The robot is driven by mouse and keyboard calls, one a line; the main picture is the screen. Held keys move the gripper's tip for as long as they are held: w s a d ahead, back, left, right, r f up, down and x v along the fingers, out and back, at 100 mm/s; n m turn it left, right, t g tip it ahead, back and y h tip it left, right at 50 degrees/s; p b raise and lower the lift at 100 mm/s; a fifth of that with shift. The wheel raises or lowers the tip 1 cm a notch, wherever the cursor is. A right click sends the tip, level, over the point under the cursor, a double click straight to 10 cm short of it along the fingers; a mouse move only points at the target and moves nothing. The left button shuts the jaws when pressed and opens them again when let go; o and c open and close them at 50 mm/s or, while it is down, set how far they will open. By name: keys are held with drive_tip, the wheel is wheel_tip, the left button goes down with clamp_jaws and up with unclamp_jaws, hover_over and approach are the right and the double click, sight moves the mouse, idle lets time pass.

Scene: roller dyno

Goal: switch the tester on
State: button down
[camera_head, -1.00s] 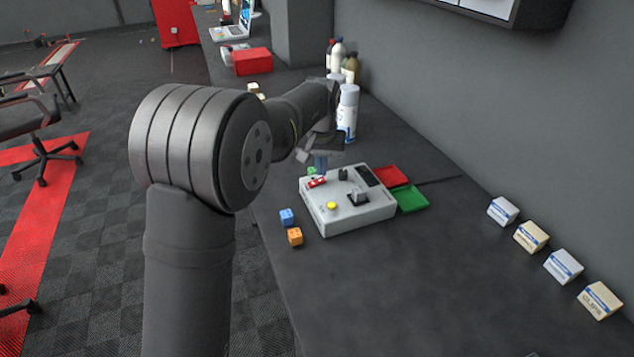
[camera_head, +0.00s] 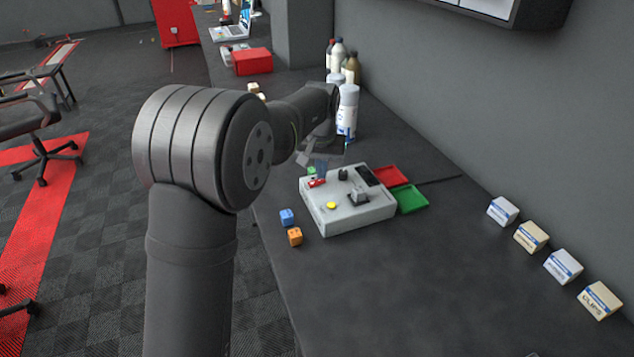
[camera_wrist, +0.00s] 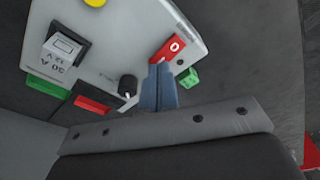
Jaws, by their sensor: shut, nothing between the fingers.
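The tester (camera_head: 348,212) is a light grey box on the dark bench. Its red rocker switch (camera_head: 316,183) sits near the far left corner of the top. In the wrist view the red switch (camera_wrist: 168,48) shows a white ring mark. A yellow button (camera_head: 332,205), a black knob (camera_head: 343,174) and a dark display are also on top. My gripper (camera_wrist: 158,66) is shut and empty, with its blue-grey fingertips right beside the red switch. In the head view my gripper (camera_head: 320,168) is just behind the switch; I cannot tell whether it touches.
A green cube (camera_head: 311,171) lies close to the tester's far left corner. A blue cube (camera_head: 287,217) and an orange cube (camera_head: 295,236) lie to its left. Red (camera_head: 390,176) and green (camera_head: 411,199) trays are at its right. Bottles (camera_head: 347,112) stand behind.

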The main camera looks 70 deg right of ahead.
drive_tip(key=shift+f, duration=0.45)
drive_tip(key=shift+r, duration=3.55)
drive_tip(key=shift+f, duration=0.15)
wheel_tip(320, 180, down, 7)
drive_tip(key=shift+r, duration=0.1)
